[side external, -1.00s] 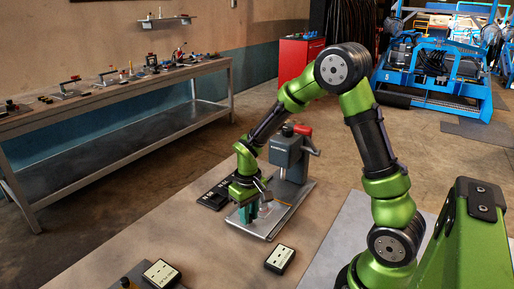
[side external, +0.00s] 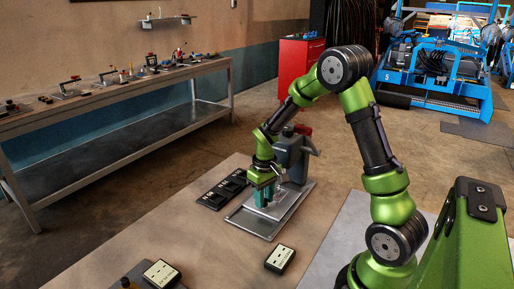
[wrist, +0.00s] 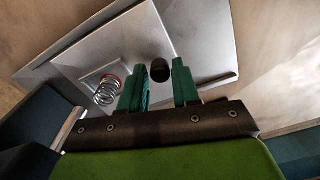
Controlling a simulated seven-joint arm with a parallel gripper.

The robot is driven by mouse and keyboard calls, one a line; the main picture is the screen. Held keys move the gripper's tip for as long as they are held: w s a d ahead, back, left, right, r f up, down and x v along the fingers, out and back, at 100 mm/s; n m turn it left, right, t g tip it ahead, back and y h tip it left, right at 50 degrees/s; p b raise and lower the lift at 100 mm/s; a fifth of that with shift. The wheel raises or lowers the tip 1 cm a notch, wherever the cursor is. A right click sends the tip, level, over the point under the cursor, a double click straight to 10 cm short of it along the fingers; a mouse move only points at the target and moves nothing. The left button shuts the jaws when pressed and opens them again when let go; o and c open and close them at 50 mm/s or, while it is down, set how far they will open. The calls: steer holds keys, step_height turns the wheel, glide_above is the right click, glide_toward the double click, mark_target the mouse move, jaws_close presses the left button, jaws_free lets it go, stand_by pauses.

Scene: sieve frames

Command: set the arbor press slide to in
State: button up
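The arbor press (side external: 291,152) is a grey column with a red-tipped handle (side external: 304,130), standing on a pale metal base plate (side external: 250,221). My gripper (side external: 264,203) points down over the plate, close in front of the column. In the wrist view, its two green fingers (wrist: 160,84) are apart, with a black round knob (wrist: 160,70) in line with the gap between them. Contact with the knob cannot be told. The knob stands on a grey plate (wrist: 115,52), apparently the slide. A coil spring with a red ring (wrist: 107,91) is left of the fingers.
Black labelled blocks (side external: 222,190) lie left of the press. Two more labelled blocks, one in front (side external: 280,259) and one at the front left (side external: 162,273), lie on the table (side external: 185,220). The table between them is clear.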

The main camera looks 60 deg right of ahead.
steer(key=shift+o, duration=1.2)
step_height(320, 180, up, 17)
steer(key=shift+f, duration=0.1)
